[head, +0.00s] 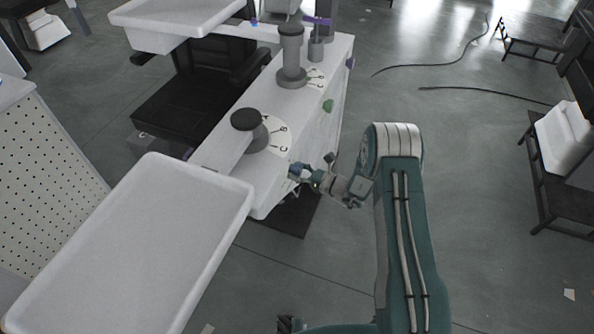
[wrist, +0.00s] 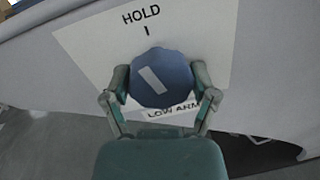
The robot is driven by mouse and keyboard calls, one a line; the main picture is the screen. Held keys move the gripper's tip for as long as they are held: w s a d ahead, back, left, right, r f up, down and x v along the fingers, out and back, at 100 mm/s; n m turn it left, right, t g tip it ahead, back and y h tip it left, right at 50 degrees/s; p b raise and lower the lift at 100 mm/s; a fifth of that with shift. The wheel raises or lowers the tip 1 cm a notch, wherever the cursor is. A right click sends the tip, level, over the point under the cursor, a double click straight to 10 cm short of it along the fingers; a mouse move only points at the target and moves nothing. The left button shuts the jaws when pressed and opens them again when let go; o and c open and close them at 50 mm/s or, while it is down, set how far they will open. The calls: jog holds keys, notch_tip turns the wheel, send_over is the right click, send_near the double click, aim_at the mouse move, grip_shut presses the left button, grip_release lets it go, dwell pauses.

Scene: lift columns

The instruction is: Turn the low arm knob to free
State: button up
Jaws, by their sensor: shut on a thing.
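The low arm knob (wrist: 161,79) is a round blue knob with a pale pointer bar, in the middle of the wrist view. Its bar is tilted, with the upper end leaning left of the HOLD mark above it. A white plate (wrist: 205,40) behind it reads HOLD, and a partly covered label (wrist: 168,112) below reads LOW ARM. My gripper (wrist: 161,85) is shut on the knob, one finger on each side. In the head view my gripper (head: 300,172) is at the front end of the white cabinet. Any free mark is not visible.
A large white tray (head: 130,250) extends at lower left. A black chair (head: 190,95) stands behind.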

jog(key=n, duration=0.4)
jog(key=shift+n+y, duration=0.3)
jog(key=shift+n, duration=0.1)
jog(key=n, duration=0.9)
jog(key=shift+f+g+y, duration=0.1)
jog(key=shift+g+y, duration=0.3)
jog(key=shift+n, duration=1)
jog(key=shift+s+f, duration=0.1)
jog(key=shift+f, duration=0.05)
jog(key=o, duration=1)
jog(key=shift+a, duration=0.1)
